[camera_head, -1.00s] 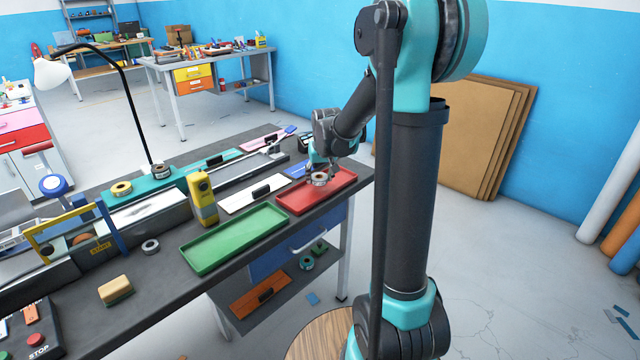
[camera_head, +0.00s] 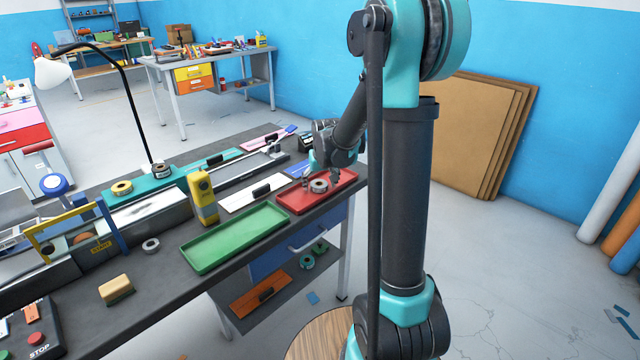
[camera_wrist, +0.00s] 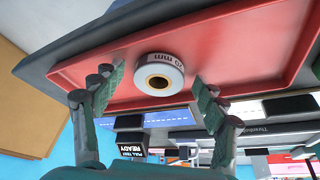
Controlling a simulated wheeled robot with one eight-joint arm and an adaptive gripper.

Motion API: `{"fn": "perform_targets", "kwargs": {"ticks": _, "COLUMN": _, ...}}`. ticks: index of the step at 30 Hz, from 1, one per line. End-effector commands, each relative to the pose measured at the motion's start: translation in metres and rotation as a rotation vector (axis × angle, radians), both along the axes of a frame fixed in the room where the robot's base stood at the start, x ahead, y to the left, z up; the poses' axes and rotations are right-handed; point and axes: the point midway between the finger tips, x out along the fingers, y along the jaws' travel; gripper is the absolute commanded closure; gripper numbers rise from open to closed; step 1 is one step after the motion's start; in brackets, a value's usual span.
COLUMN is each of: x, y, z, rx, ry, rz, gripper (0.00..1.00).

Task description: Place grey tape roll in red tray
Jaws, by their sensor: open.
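The tape roll (camera_head: 318,187), a whitish-grey ring with a dark-lined core, rests in the red tray (camera_head: 340,191) near its left part. The wrist view shows the roll (camera_wrist: 160,75) lying on the floor of the red tray (camera_wrist: 235,50), with printed letters on its side. My gripper (camera_head: 321,180) is open over the tray. In the wrist view my gripper's fingers (camera_wrist: 155,82) stand on either side of the roll, with visible gaps to both sides.
A green tray (camera_head: 235,238) lies to the left of the red tray. A yellow device (camera_head: 203,198) stands behind it. Another grey ring (camera_head: 151,245) lies on the dark bench (camera_head: 165,280), left. A yellow-edged roll (camera_head: 121,188) sits on a teal board (camera_head: 145,192).

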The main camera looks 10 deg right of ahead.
Motion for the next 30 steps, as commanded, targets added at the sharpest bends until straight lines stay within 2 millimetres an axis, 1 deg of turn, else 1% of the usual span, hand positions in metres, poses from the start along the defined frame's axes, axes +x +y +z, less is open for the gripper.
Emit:
{"fn": "perform_targets", "kwargs": {"ticks": 4, "x": 0.0, "y": 0.0, "z": 0.002, "rx": 0.0, "ry": 0.0, "rz": 0.0, "gripper": 0.28}}
{"fn": "perform_targets", "kwargs": {"ticks": 8, "x": -0.003, "y": 0.0, "z": 0.011, "rx": 0.0, "ry": 0.0, "rz": 0.0, "gripper": 0.28}}
{"fn": "perform_targets", "kwargs": {"ticks": 11, "x": -0.009, "y": 0.0, "z": 0.023, "rx": 0.0, "ry": 0.0, "rz": 0.0, "gripper": 0.28}}
{"fn": "perform_targets", "kwargs": {"ticks": 21, "x": -0.032, "y": -0.001, "z": 0.078, "rx": 0.0, "ry": 0.0, "rz": 0.0, "gripper": 0.28}}
{"fn": "perform_targets", "kwargs": {"ticks": 24, "x": -0.037, "y": -0.001, "z": 0.092, "rx": 0.0, "ry": 0.0, "rz": 0.0, "gripper": 0.28}}
{"fn": "perform_targets", "kwargs": {"ticks": 30, "x": -0.045, "y": -0.002, "z": 0.11, "rx": 0.0, "ry": 0.0, "rz": 0.0, "gripper": 0.28}}
